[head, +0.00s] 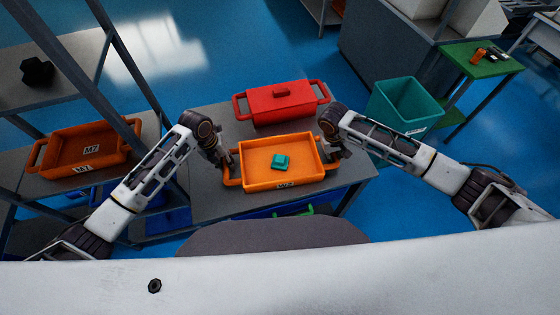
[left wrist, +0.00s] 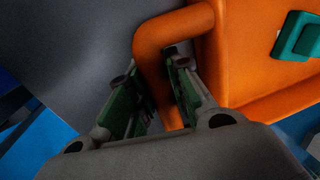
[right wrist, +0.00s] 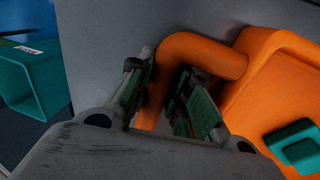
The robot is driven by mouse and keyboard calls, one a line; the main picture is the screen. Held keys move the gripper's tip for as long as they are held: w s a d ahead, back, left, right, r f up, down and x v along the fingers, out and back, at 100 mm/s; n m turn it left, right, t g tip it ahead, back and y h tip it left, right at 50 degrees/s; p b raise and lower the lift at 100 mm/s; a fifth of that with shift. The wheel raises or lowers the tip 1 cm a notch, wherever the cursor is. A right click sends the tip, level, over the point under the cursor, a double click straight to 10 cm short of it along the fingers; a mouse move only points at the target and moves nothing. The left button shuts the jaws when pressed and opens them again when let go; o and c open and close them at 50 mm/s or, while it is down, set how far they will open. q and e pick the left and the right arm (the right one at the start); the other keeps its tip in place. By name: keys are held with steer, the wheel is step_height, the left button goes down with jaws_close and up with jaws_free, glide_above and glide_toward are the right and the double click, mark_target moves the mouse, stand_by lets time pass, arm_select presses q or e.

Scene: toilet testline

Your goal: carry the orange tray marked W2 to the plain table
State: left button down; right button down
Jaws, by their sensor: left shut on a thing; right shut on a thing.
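An orange tray (head: 258,180) with a small teal block (head: 281,161) in it is over the grey table (head: 210,195). Its front label is too small to read surely. My left gripper (head: 228,163) is shut on the tray's left handle (left wrist: 152,45), which passes between its fingers in the left wrist view. My right gripper (head: 334,155) is shut on the right handle (right wrist: 205,50). The tray looks level; I cannot tell whether it touches the table. Another orange tray (head: 62,152), with labels like M7, sits on the left shelf.
A red lidded box (head: 282,103) stands just behind the tray. A teal bin (head: 405,105) is at right, near a green table (head: 480,60) with small items. Shelf posts (head: 130,70) rise close to my left arm. A round dark seat (head: 270,238) is in front. Blue floor (head: 270,50) lies open behind.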

arm_select(q)
steer(key=shift+r, duration=0.2)
arm_select(e)
steer(key=shift+r, duration=0.2)
